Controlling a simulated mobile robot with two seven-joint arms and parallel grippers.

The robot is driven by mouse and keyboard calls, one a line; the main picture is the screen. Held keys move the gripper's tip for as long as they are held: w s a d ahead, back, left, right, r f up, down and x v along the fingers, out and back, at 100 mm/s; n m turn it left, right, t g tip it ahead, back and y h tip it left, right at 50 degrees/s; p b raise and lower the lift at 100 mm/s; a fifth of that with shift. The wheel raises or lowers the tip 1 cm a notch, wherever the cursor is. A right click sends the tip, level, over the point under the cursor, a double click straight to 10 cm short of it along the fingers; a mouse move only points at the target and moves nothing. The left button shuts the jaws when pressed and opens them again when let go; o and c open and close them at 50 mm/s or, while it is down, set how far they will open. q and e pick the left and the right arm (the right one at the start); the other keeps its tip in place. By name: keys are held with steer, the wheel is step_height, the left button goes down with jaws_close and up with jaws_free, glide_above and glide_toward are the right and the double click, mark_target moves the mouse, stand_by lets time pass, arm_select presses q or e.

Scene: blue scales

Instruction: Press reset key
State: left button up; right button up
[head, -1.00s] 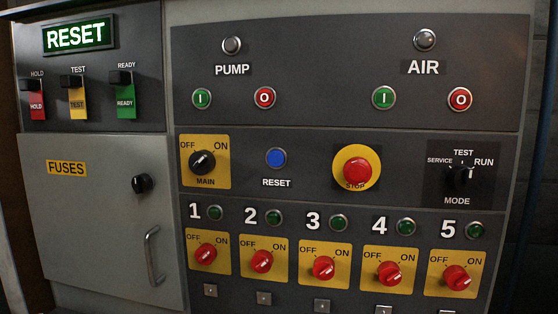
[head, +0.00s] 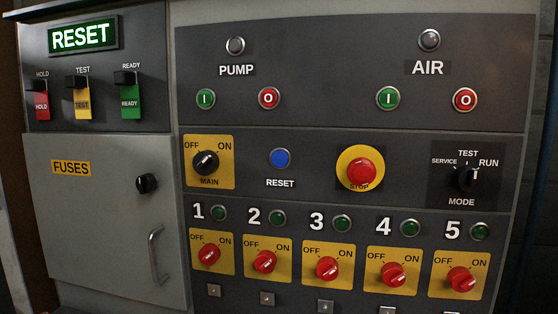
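The blue round reset key (head: 280,158) sits in the middle row of the control panel, above a white RESET label (head: 280,183). It lies between the yellow-plated black MAIN switch (head: 205,163) and the red STOP button (head: 361,172). A lit green display (head: 83,37) at the upper left reads RESET. Neither of my grippers shows in the head view, and nothing covers the key.
Green and red PUMP and AIR buttons are above, with a green pump button (head: 205,99) at left. A row of red numbered knobs (head: 327,268) is below. A black MODE knob (head: 467,178) is at right. The fuse door (head: 100,230) has a protruding handle (head: 157,256).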

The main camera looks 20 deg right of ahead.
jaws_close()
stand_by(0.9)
